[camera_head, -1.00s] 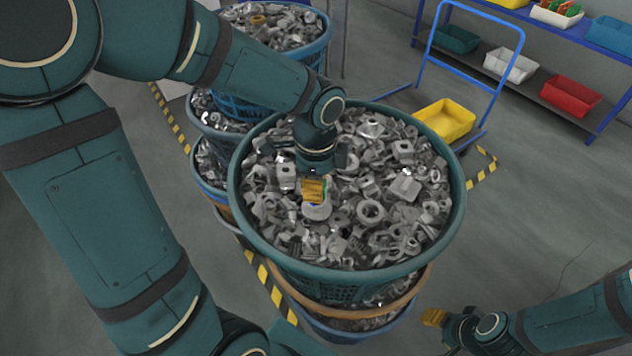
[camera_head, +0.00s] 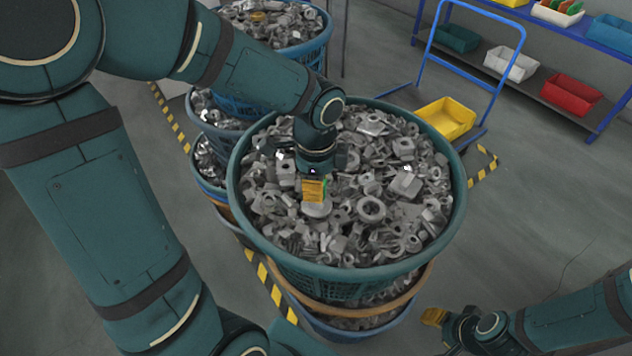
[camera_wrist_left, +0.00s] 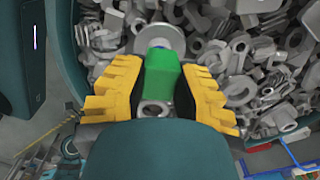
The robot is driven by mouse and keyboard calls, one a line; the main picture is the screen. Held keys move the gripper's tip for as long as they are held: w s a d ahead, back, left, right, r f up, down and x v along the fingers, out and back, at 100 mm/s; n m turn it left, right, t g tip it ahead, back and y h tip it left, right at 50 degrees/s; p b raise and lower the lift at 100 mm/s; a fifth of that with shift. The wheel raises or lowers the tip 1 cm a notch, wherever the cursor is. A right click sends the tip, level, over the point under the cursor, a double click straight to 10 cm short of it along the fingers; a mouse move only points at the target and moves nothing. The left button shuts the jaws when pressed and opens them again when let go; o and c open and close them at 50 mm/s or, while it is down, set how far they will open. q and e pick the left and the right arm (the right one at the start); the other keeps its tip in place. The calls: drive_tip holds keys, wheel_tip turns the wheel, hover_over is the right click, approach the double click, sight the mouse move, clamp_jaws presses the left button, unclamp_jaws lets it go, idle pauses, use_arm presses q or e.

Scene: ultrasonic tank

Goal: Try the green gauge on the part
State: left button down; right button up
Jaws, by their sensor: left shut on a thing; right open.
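My left gripper (camera_head: 314,190) is over the green basket (camera_head: 235,190) heaped with grey metal parts. In the left wrist view its yellow fingers (camera_wrist_left: 160,95) are shut on the green gauge (camera_wrist_left: 161,75). The gauge's far end is at a round grey part (camera_wrist_left: 160,38) with a flat rim; I cannot tell whether they touch. In the head view the gauge is mostly hidden by the fingers, and the round part (camera_head: 317,209) shows just below them. My right gripper (camera_head: 434,317) is open and empty, at the lower right, away from the basket.
More baskets of metal parts (camera_head: 270,22) stand behind and to the left. A blue trolley (camera_head: 478,75) with a yellow bin (camera_head: 445,118) is at the right, near a blue shelf with coloured bins (camera_head: 571,95).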

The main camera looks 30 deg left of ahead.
use_arm(q)
drive_tip(key=shift+f+b, duration=0.45)
drive_tip(key=shift+f, duration=0.2)
idle(1.2)
drive_tip(key=shift+r, duration=0.15)
drive_tip(key=shift+r+p, duration=2.05)
drive_tip(key=shift+r, duration=0.15)
wheel_tip(320, 180, up, 4)
drive_tip(key=p, duration=0.3)
drive_tip(key=shift+p, duration=0.3)
